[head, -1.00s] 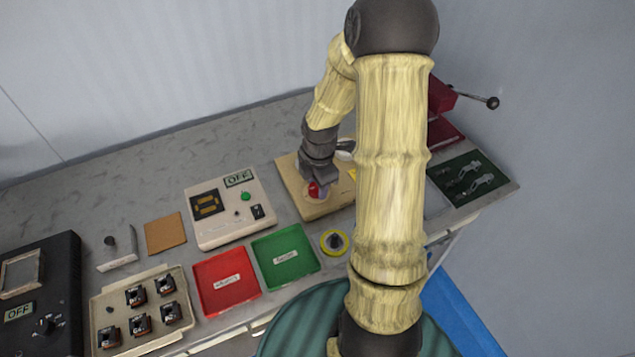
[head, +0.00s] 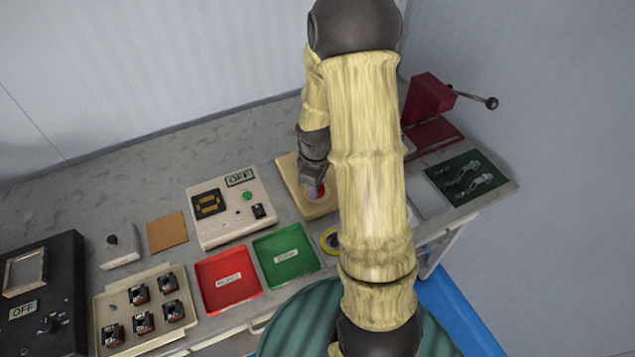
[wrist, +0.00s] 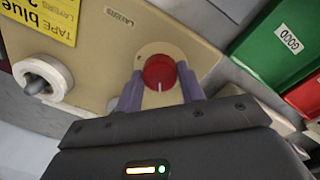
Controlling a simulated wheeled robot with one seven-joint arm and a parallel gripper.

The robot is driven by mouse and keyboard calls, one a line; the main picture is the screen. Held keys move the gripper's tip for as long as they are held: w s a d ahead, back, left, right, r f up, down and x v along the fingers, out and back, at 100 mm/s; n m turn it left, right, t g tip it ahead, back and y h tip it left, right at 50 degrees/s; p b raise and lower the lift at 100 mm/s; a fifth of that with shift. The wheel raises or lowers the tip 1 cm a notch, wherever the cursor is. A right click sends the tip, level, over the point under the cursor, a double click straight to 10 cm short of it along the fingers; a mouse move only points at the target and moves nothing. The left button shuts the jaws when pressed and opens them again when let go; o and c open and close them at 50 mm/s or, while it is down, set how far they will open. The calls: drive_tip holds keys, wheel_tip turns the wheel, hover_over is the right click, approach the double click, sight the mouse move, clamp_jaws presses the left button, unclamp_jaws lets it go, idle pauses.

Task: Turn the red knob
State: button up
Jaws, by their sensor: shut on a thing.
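The red knob (wrist: 159,73) is round with a white pointer line and sits on a pale plate of the beige coil winder (wrist: 105,70). In the wrist view its white line points toward my gripper. My gripper (wrist: 158,88) has its two purple-grey fingers on either side of the knob and is shut on it. In the head view the knob (head: 316,192) shows only partly beneath my gripper (head: 314,186). My arm hides much of the winder (head: 290,180) there.
A green tray (head: 258,247) and a red tray (head: 203,285) lie in front, left of a yellow tape roll (head: 328,240). A control box (head: 231,220) reading OFF stands left of the winder. A red press (head: 428,105) with a lever is at the right.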

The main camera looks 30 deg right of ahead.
drive_tip(key=m+p, duration=0.1)
drive_tip(key=m, duration=0.5)
drive_tip(key=shift+w+r, duration=0.1)
drive_tip(key=m+p, duration=0.1)
drive_tip(key=m, duration=0.5)
drive_tip(key=shift+a+g, duration=0.1)
drive_tip(key=shift+g, duration=0.2)
drive_tip(key=o, duration=1)
drive_tip(key=shift+c, duration=0.2)
wheel_tip(320, 180, up, 17)
drive_tip(key=shift+w+a+r, duration=0.15)
drive_tip(key=shift+a, duration=0.3)
